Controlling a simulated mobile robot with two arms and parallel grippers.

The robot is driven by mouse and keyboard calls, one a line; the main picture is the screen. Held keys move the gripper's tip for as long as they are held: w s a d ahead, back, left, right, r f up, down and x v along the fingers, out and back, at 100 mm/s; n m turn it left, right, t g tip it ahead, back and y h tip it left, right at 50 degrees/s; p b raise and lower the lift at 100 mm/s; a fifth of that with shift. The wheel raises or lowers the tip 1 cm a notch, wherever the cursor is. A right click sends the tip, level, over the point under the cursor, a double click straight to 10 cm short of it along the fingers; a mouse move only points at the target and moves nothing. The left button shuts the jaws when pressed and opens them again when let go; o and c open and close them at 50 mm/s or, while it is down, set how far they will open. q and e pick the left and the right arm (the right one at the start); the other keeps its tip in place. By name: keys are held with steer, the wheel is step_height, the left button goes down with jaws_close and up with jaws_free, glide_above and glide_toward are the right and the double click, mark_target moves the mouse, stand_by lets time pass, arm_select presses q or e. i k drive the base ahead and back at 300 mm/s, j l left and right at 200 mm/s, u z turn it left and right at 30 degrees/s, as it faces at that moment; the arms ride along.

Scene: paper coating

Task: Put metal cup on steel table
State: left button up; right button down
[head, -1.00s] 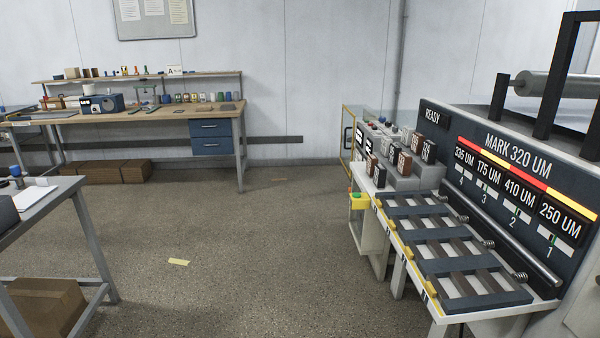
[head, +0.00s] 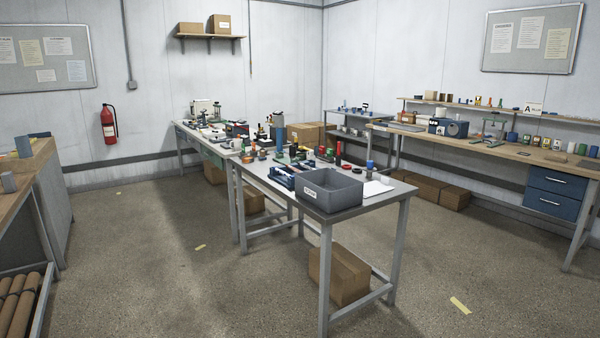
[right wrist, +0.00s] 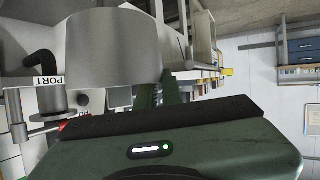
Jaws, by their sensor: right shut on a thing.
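In the right wrist view a smooth grey metal cup (right wrist: 105,48) fills the upper left, lying sideways in the picture. My right gripper (right wrist: 158,92) is shut on it; the contact between fingers and cup is partly hidden. In the head view a grey-topped metal table (head: 397,187), which looks like the steel table, stands in the middle of the room. Neither of my grippers shows in the head view. My left gripper is in no frame.
The grey table bears a grey bin (head: 330,187), a white sheet (head: 376,188) and several small items. Cardboard boxes (head: 341,273) sit below. A wooden workbench (head: 480,145) stands behind right. The floor before the table is open.

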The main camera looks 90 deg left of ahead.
mark_target(264, 167)
steer(key=j+u, duration=0.2)
steer(key=u, duration=0.2)
steer(key=j+u, duration=0.15)
steer(key=u, duration=0.25)
steer(key=j+u, duration=0.25)
steer(key=u, duration=0.15)
steer(key=j+u, duration=0.15)
steer(key=u, duration=0.25)
steer(key=i+j+u, duration=0.2)
steer(key=j+u, duration=0.25)
steer(key=i+j+u, duration=0.2)
steer(key=u, duration=0.2)
steer(key=i+j+u, duration=0.3)
steer(key=u, duration=0.15)
steer(key=i+j+u, duration=0.25)
steer(key=u, duration=0.15)
steer(key=i+j+u, duration=0.1)
steer(key=i, duration=0.75)
steer(key=i+j+u, duration=0.1)
steer(key=i, duration=0.75)
steer(key=i+j+z, duration=0.2)
steer(key=i+z, duration=0.25)
steer(key=i+j+z, duration=0.4)
steer(key=i, duration=0.15)
steer(key=i+j+z, duration=0.45)
